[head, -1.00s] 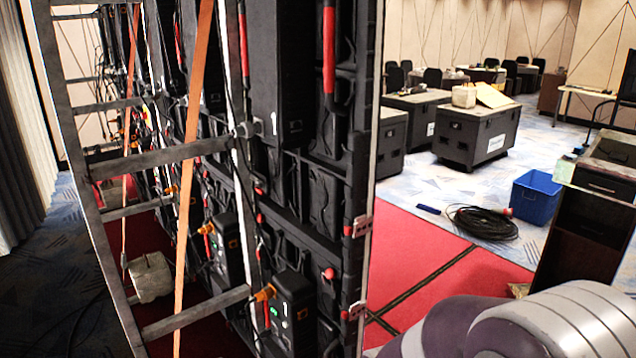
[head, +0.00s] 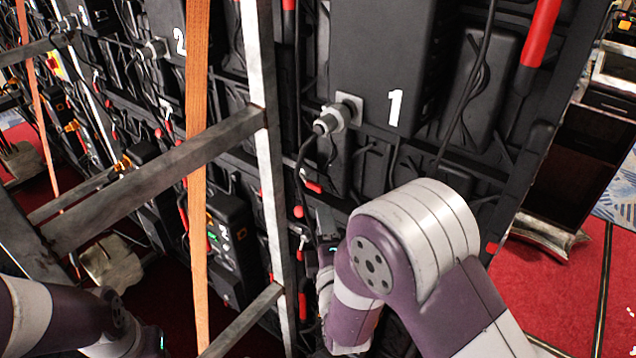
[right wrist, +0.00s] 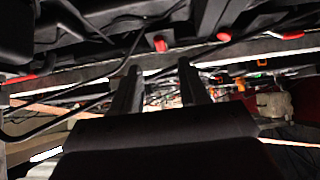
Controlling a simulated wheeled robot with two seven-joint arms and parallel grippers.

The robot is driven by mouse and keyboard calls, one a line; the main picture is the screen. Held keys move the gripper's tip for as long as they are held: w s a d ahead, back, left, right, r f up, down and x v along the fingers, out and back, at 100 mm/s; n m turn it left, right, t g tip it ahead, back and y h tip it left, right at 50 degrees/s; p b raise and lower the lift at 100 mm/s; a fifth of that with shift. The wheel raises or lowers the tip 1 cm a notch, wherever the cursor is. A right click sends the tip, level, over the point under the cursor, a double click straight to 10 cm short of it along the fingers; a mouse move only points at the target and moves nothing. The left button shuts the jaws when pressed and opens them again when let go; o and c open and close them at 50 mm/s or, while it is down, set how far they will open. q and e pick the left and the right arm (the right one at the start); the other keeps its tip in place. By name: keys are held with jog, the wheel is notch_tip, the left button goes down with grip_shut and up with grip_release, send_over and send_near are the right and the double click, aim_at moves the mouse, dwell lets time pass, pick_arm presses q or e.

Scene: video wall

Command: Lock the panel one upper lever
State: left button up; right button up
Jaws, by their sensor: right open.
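Panel one is the black panel marked with a white "1" (head: 395,107). Below its grey cable connector (head: 328,120) are a short red lever (head: 313,187) and a round red knob (head: 298,211). I cannot tell for sure which red part is the upper lever. My right gripper (head: 324,228) is up close to the panel, just below these red parts and partly hidden by my right arm. In the right wrist view its two fingers (right wrist: 158,78) are apart with nothing between them. Red knobs (right wrist: 160,44) show just beyond the fingertips. My left arm shows at lower left; its gripper is out of view.
A metal frame bar (head: 160,175) and an orange strap (head: 197,150) cross in front of the wall on the left. Cables hang near the connector. A red handle (head: 541,35) is at upper right.

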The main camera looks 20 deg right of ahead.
aim_at(317, 190)
jog(key=w, duration=0.3)
jog(key=w+d+p, duration=0.1)
jog(key=w, duration=0.3)
jog(key=w+p, duration=0.1)
jog(key=w, duration=0.2)
jog(key=shift+w+d+r, duration=0.15)
jog(key=shift+w, duration=0.7)
